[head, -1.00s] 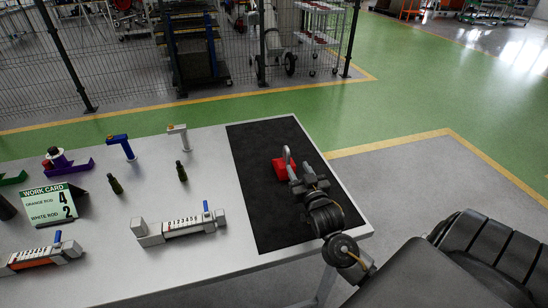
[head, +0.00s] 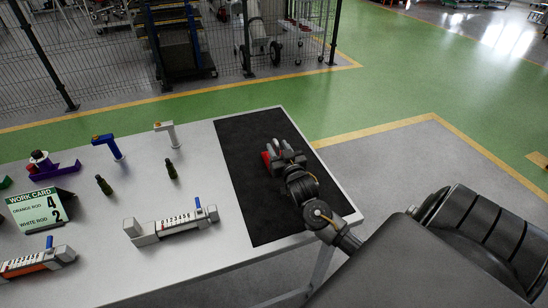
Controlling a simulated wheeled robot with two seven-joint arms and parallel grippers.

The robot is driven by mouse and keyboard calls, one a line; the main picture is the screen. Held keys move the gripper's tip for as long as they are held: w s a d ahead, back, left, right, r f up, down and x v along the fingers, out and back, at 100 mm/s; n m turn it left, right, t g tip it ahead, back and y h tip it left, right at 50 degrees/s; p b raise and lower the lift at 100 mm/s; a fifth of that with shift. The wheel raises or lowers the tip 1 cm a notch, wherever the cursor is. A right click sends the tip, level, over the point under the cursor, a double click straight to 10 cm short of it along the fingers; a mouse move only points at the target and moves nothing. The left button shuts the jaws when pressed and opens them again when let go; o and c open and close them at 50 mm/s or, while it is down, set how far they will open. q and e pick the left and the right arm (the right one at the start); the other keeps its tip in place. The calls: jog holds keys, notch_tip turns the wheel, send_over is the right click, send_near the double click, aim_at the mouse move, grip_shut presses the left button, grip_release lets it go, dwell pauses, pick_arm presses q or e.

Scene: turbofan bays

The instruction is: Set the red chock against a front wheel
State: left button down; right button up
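The red chock (head: 266,159) is on the black mat (head: 243,195) at the right end of the table. Only a small red part of it shows at the left side of my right gripper (head: 281,152). My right gripper is over the chock and hides most of it, including its grey handle. From this view I cannot tell whether its fingers are open or shut. My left gripper is not in view. A wheel (head: 275,50) of a grey wheeled unit shows behind the wire fence; I cannot tell whether it is a front wheel.
The pale table (head: 105,262) also holds a work card (head: 38,208), two slide gauges (head: 172,224), small dark bottles (head: 171,168), and blue and white-grey handled tools (head: 108,147). A wire fence (head: 90,60) stands beyond. Green floor (head: 400,85) is open at the right.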

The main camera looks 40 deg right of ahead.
aim_at(274, 140)
jog(key=p+x, duration=0.1)
jog(key=x, duration=0.3)
jog(key=shift+w+d, duration=0.1)
jog(key=shift+w, duration=0.15)
grip_shut()
dwell(1.2)
